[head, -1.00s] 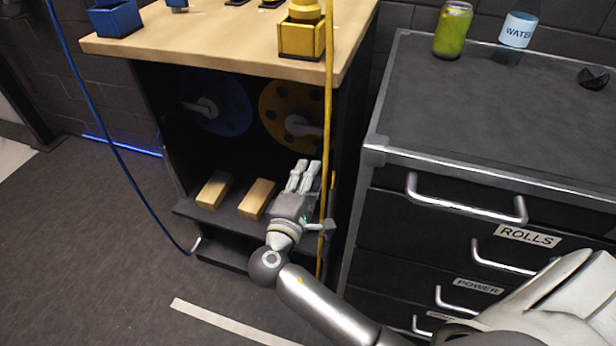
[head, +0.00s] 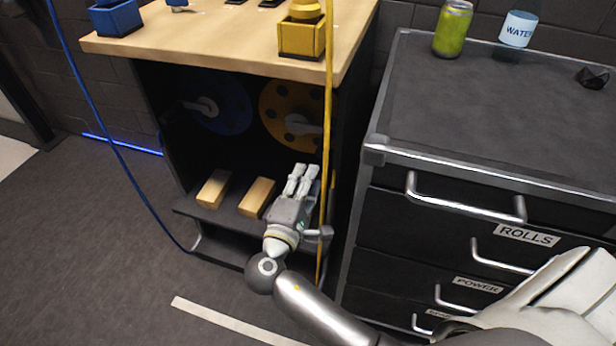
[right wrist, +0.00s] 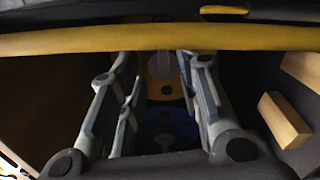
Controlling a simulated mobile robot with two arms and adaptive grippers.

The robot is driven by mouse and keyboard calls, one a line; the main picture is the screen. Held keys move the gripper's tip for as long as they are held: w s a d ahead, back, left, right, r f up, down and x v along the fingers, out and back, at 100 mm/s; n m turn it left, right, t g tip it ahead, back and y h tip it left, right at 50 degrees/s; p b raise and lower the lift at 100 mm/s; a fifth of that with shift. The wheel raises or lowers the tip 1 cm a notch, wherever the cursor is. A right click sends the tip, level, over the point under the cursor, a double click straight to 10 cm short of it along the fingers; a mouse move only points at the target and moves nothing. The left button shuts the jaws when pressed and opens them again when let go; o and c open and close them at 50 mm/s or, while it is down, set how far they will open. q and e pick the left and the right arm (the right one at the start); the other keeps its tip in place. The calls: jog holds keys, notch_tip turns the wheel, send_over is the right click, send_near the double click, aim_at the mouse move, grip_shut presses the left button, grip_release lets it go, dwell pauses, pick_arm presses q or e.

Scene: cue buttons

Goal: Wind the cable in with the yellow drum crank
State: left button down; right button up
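The yellow drum (head: 277,122) sits upright inside the open cabinet under the wooden tabletop. Its grey crank (head: 305,128) points right. The yellow drum also shows between my fingers in the right wrist view (right wrist: 165,88). The yellow cable (head: 327,110) hangs down past the cabinet front and crosses the top of the right wrist view (right wrist: 60,42). My right gripper (head: 304,170) is low in front of the cabinet, below the crank and just left of the cable. Its fingers are apart with nothing between them. I cannot tell whether the cable touches it. My left gripper is not in view.
A blue drum (head: 230,112) with its own crank (head: 203,107) is left of the yellow one. Two wooden blocks (head: 214,188) (head: 257,197) lie on the lower shelf. A blue cable (head: 105,140) hangs at left. A dark drawer cabinet (head: 480,120) stands close at right.

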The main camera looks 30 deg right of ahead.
jog(key=v, duration=1.1)
jog(key=shift+w, duration=0.1)
